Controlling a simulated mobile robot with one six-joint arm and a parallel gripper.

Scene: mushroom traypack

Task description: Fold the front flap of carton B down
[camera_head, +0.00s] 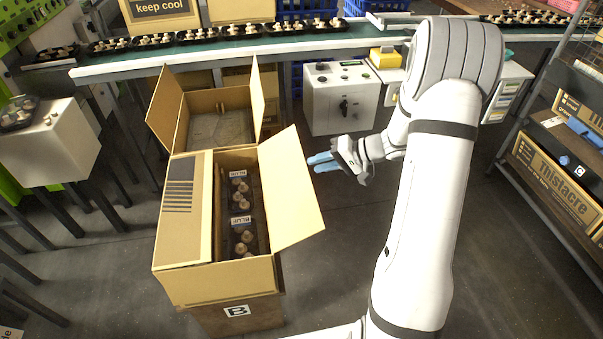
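Carton B (215,286) is a brown box on a stand with a white "B" label (236,311). Its left flap (183,225), with printed dark lines, lies folded over the left part of the opening. Its right flap (291,190) stands open, tilted outward to the right. I cannot make out a separate front flap at the near edge. Inside are dark trays of mushrooms (243,240) with white labels. My gripper (320,162), with blue fingers, is to the right of the carton, beside the right flap's far end. It holds nothing visible; the finger gap is unclear.
A second open carton (217,101) with raised side flaps stands behind carton B. A conveyor (240,50) with mushroom trays crosses the back. A white control box (341,100) stands behind my gripper. Shelves (545,190) are at the right, a white machine (50,150) at the left.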

